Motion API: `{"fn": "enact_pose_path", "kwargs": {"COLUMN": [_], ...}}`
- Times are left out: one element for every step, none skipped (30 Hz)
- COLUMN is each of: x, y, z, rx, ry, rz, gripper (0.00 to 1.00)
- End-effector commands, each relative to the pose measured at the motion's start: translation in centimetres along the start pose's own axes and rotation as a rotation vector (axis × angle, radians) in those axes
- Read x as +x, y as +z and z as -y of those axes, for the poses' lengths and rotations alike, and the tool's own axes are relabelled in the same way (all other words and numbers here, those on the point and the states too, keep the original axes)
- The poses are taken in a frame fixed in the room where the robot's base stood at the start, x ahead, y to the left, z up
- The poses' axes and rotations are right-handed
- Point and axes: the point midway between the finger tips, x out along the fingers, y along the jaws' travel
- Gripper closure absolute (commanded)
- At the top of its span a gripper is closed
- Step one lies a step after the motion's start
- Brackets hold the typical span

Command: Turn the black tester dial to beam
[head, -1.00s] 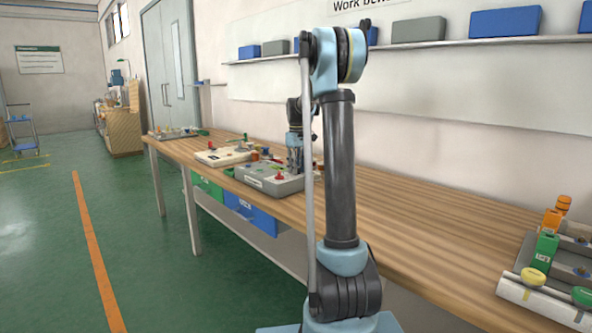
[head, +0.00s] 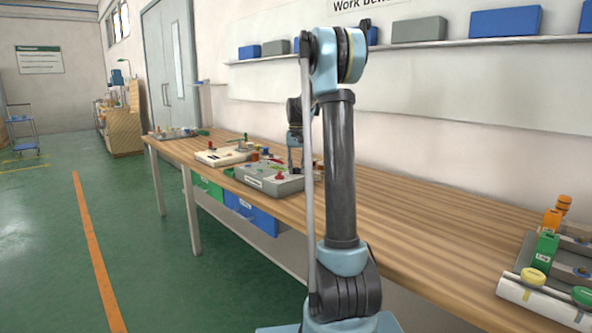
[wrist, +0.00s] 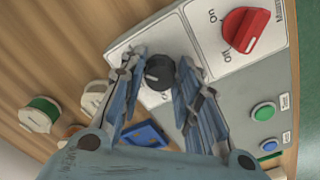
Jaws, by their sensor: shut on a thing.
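The black tester dial (wrist: 158,72) is a round knob with a pale pointer mark on a white plate of the grey panel, in the wrist view. My gripper (wrist: 166,66) is shut on it, with one finger on each side. The fingers hide most of the lettering around the dial, so I cannot tell which word the mark points to. In the head view my gripper (head: 294,152) hangs over the back of the grey panel (head: 262,184) on the workbench; the dial itself cannot be made out there.
A red on/off knob (wrist: 245,30) sits close to the right finger. A green button (wrist: 263,111) and a blue button (wrist: 269,145) lie further right. A green-and-white round part (wrist: 39,114) is at the left.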

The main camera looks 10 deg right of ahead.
Motion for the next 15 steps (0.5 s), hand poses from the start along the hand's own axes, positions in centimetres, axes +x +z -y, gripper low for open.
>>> {"fn": "enact_pose_path", "kwargs": {"x": [-0.03, -0.03, -0.03, -0.03, -0.03, -0.03, -0.03, -0.03, -0.03, -0.03, -0.03, -0.03, -0.03, -0.04, -0.03], "y": [-0.1, -0.1, -0.1, -0.1, -0.1, -0.1, -0.1, -0.1, -0.11, -0.11, -0.11, -0.1, -0.1, -0.11, -0.11], "z": [0.03, 0.03, 0.04, 0.04, 0.05, 0.05, 0.06, 0.06, 0.07, 0.07, 0.08, 0.08, 0.09, 0.09, 0.1], "rx": [0.024, 0.038, 0.057, 0.069, 0.08, 0.094, 0.102, 0.11, 0.12, 0.125, 0.129, 0.134, 0.138, 0.14, 0.143], "ry": [0.0, -0.001, -0.001, -0.001, -0.001, -0.001, -0.001, -0.001, -0.001, -0.001, -0.001, -0.001, -0.001, -0.002, -0.002], "rz": [-0.002, -0.002, -0.002, -0.002, -0.002, -0.002, -0.002, -0.002, -0.002, -0.002, -0.002, -0.002, -0.002, -0.002, -0.002], "gripper": [0.94, 0.94, 0.94, 0.94, 0.94, 0.94, 0.94, 0.94, 0.94, 0.94, 0.94, 0.94, 0.94, 0.94, 0.94]}}
